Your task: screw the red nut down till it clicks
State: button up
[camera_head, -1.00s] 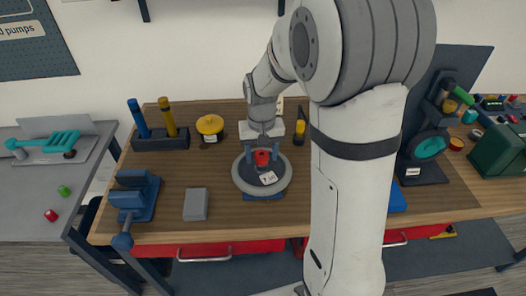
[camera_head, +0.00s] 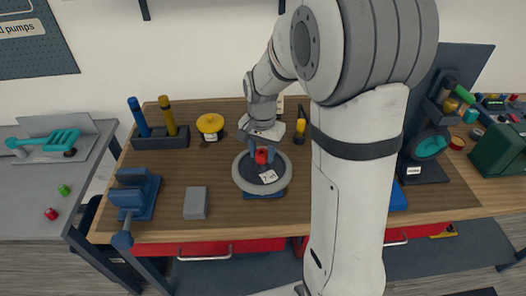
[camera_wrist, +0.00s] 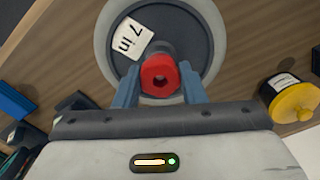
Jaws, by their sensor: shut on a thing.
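The red nut (camera_head: 261,155) sits at the centre of a round grey disc (camera_head: 241,184) on the workbench. In the wrist view my gripper (camera_wrist: 158,88) is shut on the nut. How far down the nut sits cannot be told.
A blue vise (camera_head: 136,195) and a grey block (camera_head: 195,203) stand left of the disc. A yellow-topped container (camera_head: 210,123) and a holder with two handles (camera_head: 160,140) are behind. My arm hides the bench right of the disc.

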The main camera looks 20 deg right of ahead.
aim_at(262, 155)
jog(key=m, duration=1.5)
jog(key=o, duration=1)
jog(key=shift+o, duration=0.2)
notch_tip(262, 155, up, 8)
jog(key=shift+f+b, duration=0.1)
jog(key=shift+b, duration=0.45)
